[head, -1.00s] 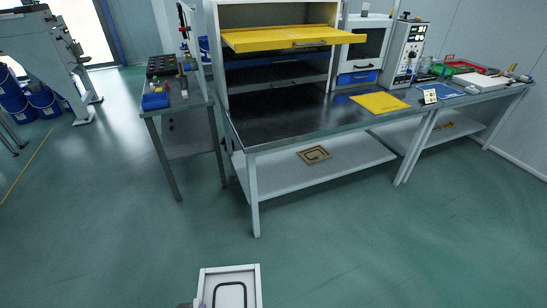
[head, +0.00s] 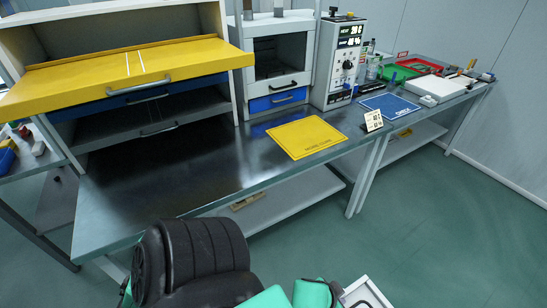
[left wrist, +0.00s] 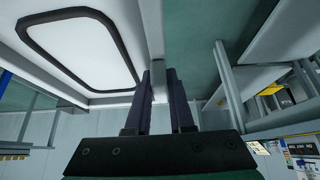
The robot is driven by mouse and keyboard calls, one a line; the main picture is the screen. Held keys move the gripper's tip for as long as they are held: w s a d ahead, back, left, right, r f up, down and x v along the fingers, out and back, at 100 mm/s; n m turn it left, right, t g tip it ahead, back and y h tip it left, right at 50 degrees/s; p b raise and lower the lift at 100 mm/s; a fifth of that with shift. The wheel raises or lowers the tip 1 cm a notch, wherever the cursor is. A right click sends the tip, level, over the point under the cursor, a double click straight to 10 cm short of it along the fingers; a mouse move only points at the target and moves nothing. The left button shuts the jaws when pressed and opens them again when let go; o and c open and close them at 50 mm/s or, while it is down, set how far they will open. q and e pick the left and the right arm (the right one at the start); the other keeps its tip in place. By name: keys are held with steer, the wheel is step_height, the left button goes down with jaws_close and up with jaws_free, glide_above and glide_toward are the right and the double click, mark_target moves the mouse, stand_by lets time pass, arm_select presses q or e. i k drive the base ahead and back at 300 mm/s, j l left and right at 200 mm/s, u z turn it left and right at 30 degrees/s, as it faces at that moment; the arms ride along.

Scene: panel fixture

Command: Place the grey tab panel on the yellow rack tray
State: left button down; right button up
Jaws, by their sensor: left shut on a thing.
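My left gripper (left wrist: 160,100) is shut on the edge tab of the grey tab panel (left wrist: 80,45), a pale framed panel with a black rounded seal line. In the head view only part of the panel (head: 366,293) shows at the bottom edge, in front of the bench and apart from it. The left fingertips are hard to make out there. The yellow rack tray (head: 100,80) sticks out of the open cabinet at the upper left, with a grey handle on its front. Its visible top carries two thin pale lines and no panel. My right gripper is not in view.
The dark bench top (head: 200,165) is clear before the cabinet. A yellow mat (head: 306,137) lies right of it, near a small sign card (head: 373,120). A white oven-like box (head: 275,60) and a control unit (head: 338,60) stand behind. A blue mat (head: 388,106) lies further right.

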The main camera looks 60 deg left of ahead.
mark_target(80, 74)
steer(key=i+u, duration=0.15)
steer(key=u, duration=0.3)
steer(key=i+l+u, duration=0.15)
steer(key=u, duration=0.3)
steer(key=i+l+u, duration=0.1)
steer(key=u, duration=0.35)
steer(key=l+u, duration=0.25)
steer(key=u, duration=0.2)
steer(key=i+l+u, duration=0.1)
steer(key=l+u, duration=0.15)
steer(key=u, duration=0.2)
